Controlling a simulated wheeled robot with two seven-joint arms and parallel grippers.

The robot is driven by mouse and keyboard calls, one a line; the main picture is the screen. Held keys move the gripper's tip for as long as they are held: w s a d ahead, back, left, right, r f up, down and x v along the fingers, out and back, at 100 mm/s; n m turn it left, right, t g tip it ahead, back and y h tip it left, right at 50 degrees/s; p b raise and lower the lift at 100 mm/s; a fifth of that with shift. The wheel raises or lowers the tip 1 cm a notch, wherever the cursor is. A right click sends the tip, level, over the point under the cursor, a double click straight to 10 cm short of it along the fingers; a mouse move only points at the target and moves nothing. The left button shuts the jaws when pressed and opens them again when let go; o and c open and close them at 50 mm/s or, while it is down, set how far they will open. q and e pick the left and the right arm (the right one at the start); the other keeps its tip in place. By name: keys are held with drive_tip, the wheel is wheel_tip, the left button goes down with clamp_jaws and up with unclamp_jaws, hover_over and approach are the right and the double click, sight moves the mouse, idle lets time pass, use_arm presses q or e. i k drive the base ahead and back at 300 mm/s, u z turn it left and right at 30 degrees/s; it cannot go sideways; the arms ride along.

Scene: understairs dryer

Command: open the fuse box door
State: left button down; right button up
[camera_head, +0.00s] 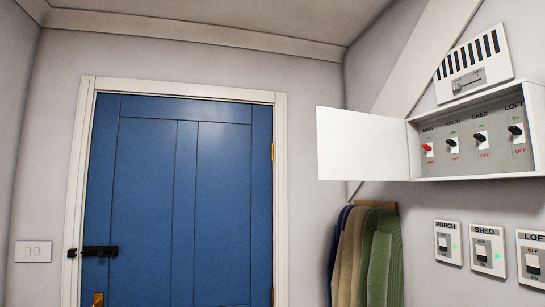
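The fuse box (466,171) is mounted on the right wall. Its white door (361,145) stands wide open, swung out to the left of the box. Inside, a grey panel (500,155) carries a row of switches labelled MAIN, PORCH, SHED and LOFT. The MAIN switch (427,148) has a red lever; the others have black levers. Neither of my grippers shows in the head view.
A slotted white unit with a slider (469,82) is above the box. PORCH (444,243), SHED (484,250) and LOFT (532,262) wall switches are below. Coats (381,255) hang beneath the door. A blue room door (190,200) with a black bolt (100,251) is shut at left.

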sight(352, 145)
drive_tip(key=z, duration=0.05)
drive_tip(key=i, duration=0.85)
drive_tip(key=z, duration=0.8)
drive_tip(key=i, duration=0.65)
drive_tip(key=z, duration=0.5)
